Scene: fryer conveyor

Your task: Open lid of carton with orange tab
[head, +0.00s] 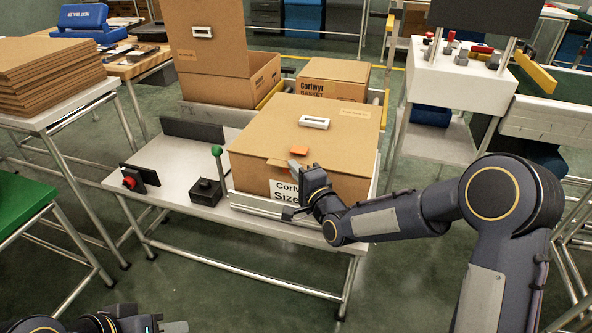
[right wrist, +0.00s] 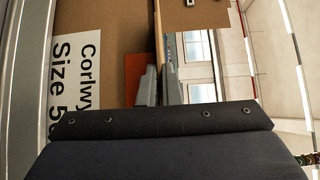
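The closed-looking carton (head: 250,142) stands on the table's right part, with a white label on its front, also visible in the right wrist view (right wrist: 118,25). Its lid carries a white handle piece (head: 314,122). The orange tab (head: 300,150) is at the lid's front edge and shows in the right wrist view (right wrist: 133,78), beside one finger. My right gripper (head: 298,168) is at this front edge. Its fingers (right wrist: 160,85) are close together, one on each side of the thin lid edge. My left gripper (head: 140,325) is low at the bottom left, partly cut off; its fingers are unclear.
An open carton (head: 218,90) with a raised lid and another carton (head: 333,79) stand behind. A green-knobbed lever (head: 217,152) and a red button box (head: 135,180) are left of the carton. Flat cardboard (head: 50,65) is stacked at far left. A white stand (head: 455,85) is at right.

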